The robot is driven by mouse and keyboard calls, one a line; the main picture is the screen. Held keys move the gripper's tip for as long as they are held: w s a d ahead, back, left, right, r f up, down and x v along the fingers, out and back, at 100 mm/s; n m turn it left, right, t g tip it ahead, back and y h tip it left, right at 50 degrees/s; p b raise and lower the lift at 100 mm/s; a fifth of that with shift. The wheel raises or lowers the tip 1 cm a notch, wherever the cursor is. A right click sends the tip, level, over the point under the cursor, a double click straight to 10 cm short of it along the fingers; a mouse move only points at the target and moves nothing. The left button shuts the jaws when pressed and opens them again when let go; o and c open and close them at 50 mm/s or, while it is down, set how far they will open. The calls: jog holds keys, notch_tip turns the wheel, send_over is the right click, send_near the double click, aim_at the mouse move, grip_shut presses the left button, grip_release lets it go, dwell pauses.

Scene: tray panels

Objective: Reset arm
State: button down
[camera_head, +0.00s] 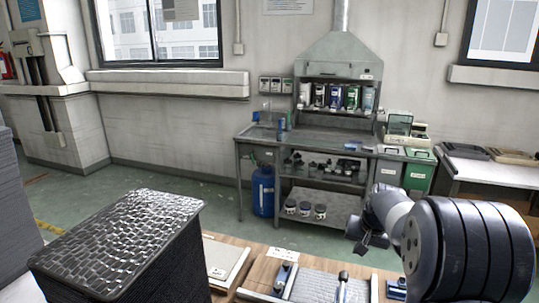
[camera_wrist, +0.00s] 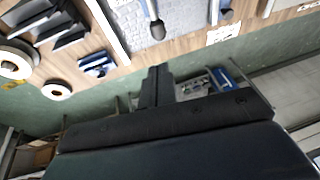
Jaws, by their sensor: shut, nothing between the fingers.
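My arm reaches in from the right of the head view, with my gripper (camera_head: 367,243) held in the air above the back edge of the wooden table (camera_head: 262,270). In the wrist view my gripper (camera_wrist: 157,73) points toward the table edge. Its dark fingers are together with nothing between them. The table top also shows along the top of the wrist view (camera_wrist: 188,38). The large dark body of my gripper hides the lower middle of that view.
A tall stack of dark textured panels (camera_head: 125,235) stands at the left front. A framed light panel (camera_head: 318,288) and blue-handled tools lie on the table. White rolls (camera_wrist: 57,91) show in the wrist view. A workbench with a hood (camera_head: 340,55) stands against the wall behind open green floor.

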send_over(345, 273)
jog(key=s, duration=0.2)
notch_tip(345, 273, down, 9)
jog(key=shift+s, duration=0.1)
jog(key=t+b, duration=0.1)
jog(key=s+t+b, duration=0.1)
jog(key=a+t+h+b, duration=0.1)
jog(key=b, duration=0.1)
jog(key=shift+s+f, duration=0.25)
jog(key=shift+s, duration=0.05)
jog(key=shift+s+a+r+t+b, duration=0.2)
jog(key=shift+s+a+t+b, duration=0.1)
jog(key=shift+t+b, duration=0.2)
jog(key=shift+r+h+p, duration=0.25)
jog(key=shift+h+p, duration=0.05)
jog(key=shift+p, duration=0.1)
jog(key=shift+s+t, duration=0.1)
jog(key=shift+t, duration=0.2)
jog(key=shift+d+f, duration=0.1)
jog(key=shift+d, duration=0.1)
